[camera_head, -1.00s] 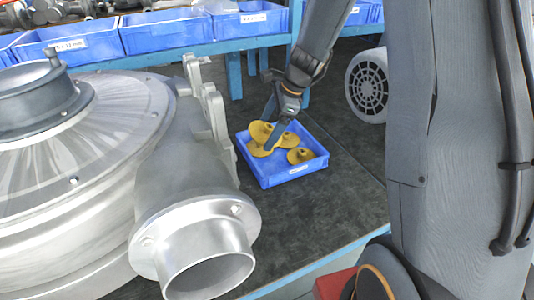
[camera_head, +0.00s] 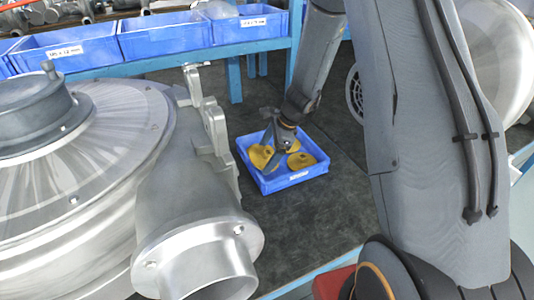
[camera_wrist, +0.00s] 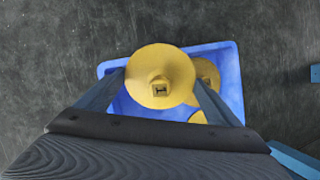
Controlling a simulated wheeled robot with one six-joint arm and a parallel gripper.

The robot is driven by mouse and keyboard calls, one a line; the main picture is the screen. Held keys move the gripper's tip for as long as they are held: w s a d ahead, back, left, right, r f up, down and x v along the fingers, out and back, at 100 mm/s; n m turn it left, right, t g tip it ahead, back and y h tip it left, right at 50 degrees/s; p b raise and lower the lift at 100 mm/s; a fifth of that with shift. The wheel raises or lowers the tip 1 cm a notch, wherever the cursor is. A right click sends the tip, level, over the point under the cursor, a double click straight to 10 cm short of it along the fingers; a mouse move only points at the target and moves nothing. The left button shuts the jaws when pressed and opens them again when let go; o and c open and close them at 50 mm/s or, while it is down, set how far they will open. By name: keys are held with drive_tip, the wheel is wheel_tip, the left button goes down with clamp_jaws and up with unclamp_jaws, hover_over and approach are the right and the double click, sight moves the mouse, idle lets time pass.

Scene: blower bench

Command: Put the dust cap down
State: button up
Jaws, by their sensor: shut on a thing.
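A yellow dust cap (camera_wrist: 160,76), a round disc with a raised hub, sits between the two fingers of my gripper (camera_wrist: 161,80) in the wrist view. My gripper is shut on this cap. In the head view my gripper (camera_head: 269,157) is low over the blue tray (camera_head: 287,183), with the held cap (camera_head: 260,157) at the tray's left side. Another yellow cap (camera_head: 302,160) lies in the tray to the right. Part of a further cap (camera_wrist: 208,72) shows beside the held one in the wrist view. I cannot tell whether the held cap touches the tray floor.
A large metal blower housing (camera_head: 95,160) with a flanged outlet (camera_head: 215,250) stands left of the tray. A blue shelf with blue bins (camera_head: 165,36) runs behind. A grey round grille (camera_head: 355,95) is partly hidden by my arm. The dark bench top (camera_head: 310,215) in front of the tray is clear.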

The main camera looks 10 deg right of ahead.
drive_tip(key=shift+f, duration=0.15)
drive_tip(key=shift+f+b, duration=0.45)
drive_tip(key=shift+b, duration=0.05)
drive_tip(key=o, duration=1)
drive_tip(key=shift+r, duration=0.3)
drive_tip(key=b+v, duration=0.1)
drive_tip(key=v, duration=1.1)
drive_tip(key=s+n+h, duration=0.1)
drive_tip(key=s+n, duration=0.5)
drive_tip(key=s, duration=0.1)
drive_tip(key=s+a+r+n+h, duration=0.1)
drive_tip(key=s+n, duration=0.5)
drive_tip(key=n, duration=0.1)
drive_tip(key=s+a+r+n+h, duration=0.1)
drive_tip(key=s+n+h, duration=0.1)
drive_tip(key=s+n, duration=0.4)
drive_tip(key=shift+s+g, duration=0.4)
drive_tip(key=shift+s, duration=0.5)
